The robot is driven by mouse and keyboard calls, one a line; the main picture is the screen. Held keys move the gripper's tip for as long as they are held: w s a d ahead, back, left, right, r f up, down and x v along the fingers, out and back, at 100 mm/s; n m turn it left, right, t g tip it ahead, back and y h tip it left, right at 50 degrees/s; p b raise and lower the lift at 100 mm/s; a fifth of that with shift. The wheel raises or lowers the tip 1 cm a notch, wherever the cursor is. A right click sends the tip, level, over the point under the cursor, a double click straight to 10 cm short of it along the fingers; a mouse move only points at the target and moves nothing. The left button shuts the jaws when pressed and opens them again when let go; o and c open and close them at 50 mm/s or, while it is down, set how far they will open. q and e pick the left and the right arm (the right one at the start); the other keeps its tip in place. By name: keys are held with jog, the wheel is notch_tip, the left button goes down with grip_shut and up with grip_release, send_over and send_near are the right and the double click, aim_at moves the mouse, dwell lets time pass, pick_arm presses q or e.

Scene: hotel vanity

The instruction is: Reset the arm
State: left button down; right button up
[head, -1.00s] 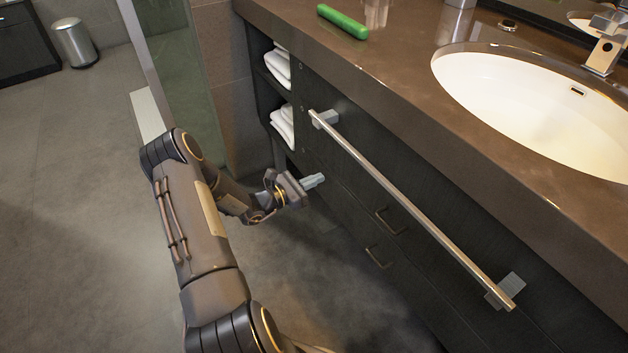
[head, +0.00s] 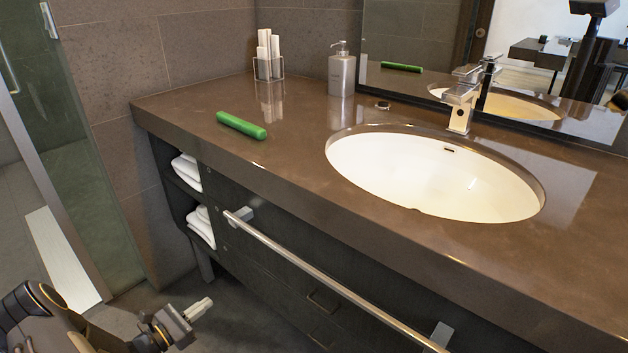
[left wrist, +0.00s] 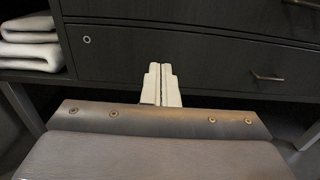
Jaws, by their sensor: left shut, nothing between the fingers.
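My left gripper (head: 199,309) is low at the bottom left of the head view, below the counter's height and in front of the vanity's open shelf end. Its pale fingers are shut together with nothing between them. In the left wrist view the closed fingers (left wrist: 161,84) point at the dark drawer fronts (left wrist: 190,55); I cannot tell the exact gap. My right gripper is not in view.
The vanity counter (head: 300,215) holds a green object (head: 241,125), a soap dispenser (head: 341,70), a clear holder (head: 268,68) and a white sink (head: 420,175). A towel bar (head: 330,285) juts from the front. Folded towels (head: 200,225) fill side shelves. Open floor lies left.

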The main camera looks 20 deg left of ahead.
pick_arm(q)
jog(key=s+d+r+m+g+h, duration=0.2)
jog(key=d+r+m+g+h, duration=0.3)
jog(key=d+r+m+g, duration=0.8)
jog(key=s+d+r+m+t+y, duration=0.1)
jog(key=s+d+r+m+y, duration=0.4)
jog(key=s+m, duration=0.35)
jog(key=s+d+r+m+t+y, duration=0.1)
jog(key=s+d+r+m+y, duration=0.3)
jog(key=s+d+m, duration=0.5)
notch_tip(320, 180, up, 28)
jog(key=a+p, duration=0.2)
jog(key=p, duration=2.5)
jog(key=shift+s+a+n+h, duration=0.2)
jog(key=shift+a+n+h, duration=0.1)
jog(key=shift+n+h, duration=0.1)
jog(key=shift+r, duration=0.1)
